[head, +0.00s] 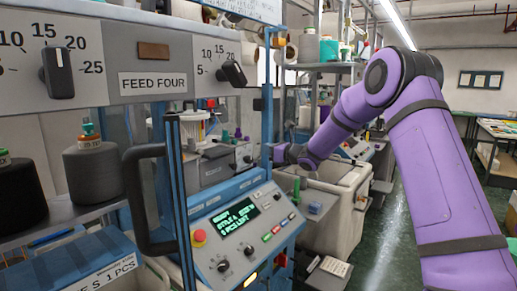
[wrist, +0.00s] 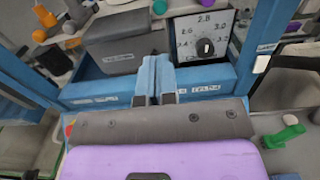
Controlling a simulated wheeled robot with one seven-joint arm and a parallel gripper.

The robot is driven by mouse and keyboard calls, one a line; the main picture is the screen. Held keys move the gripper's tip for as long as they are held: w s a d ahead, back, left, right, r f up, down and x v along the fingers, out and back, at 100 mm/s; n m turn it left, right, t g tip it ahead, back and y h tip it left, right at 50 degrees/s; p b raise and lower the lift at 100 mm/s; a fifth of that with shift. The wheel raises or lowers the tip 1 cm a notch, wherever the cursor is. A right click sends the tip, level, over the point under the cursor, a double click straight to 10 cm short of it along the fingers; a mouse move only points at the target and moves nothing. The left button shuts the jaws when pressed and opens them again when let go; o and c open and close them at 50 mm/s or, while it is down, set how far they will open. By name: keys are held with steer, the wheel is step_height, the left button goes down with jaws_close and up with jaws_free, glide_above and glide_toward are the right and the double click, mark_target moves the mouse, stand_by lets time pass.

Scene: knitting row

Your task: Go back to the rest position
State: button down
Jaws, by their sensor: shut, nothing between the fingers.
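My gripper (wrist: 155,70) is shut and empty in the wrist view, its two blue-grey fingers side by side. Beyond the fingertips stands a blue machine frame with a dial plate (wrist: 205,38) marked 2.8 and 3.0; I cannot tell whether they touch the frame. In the head view my purple arm arches from the right, and its wrist end reaches left to just beside the blue post (head: 267,105) of the knitting machine. The gripper's fingers are small and hard to make out there.
A control panel (head: 240,230) with a lit display, a black door handle (head: 150,200) and a FEED FOUR panel (head: 152,82) stand close on the left. A pale bin (head: 340,215) is below my wrist. Yarn cones (head: 95,172) sit at left. Green aisle floor (head: 385,240) shows.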

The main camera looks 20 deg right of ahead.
steer(key=shift+s+d, duration=0.15)
steer(key=shift+s, duration=0.1)
stand_by(0.3)
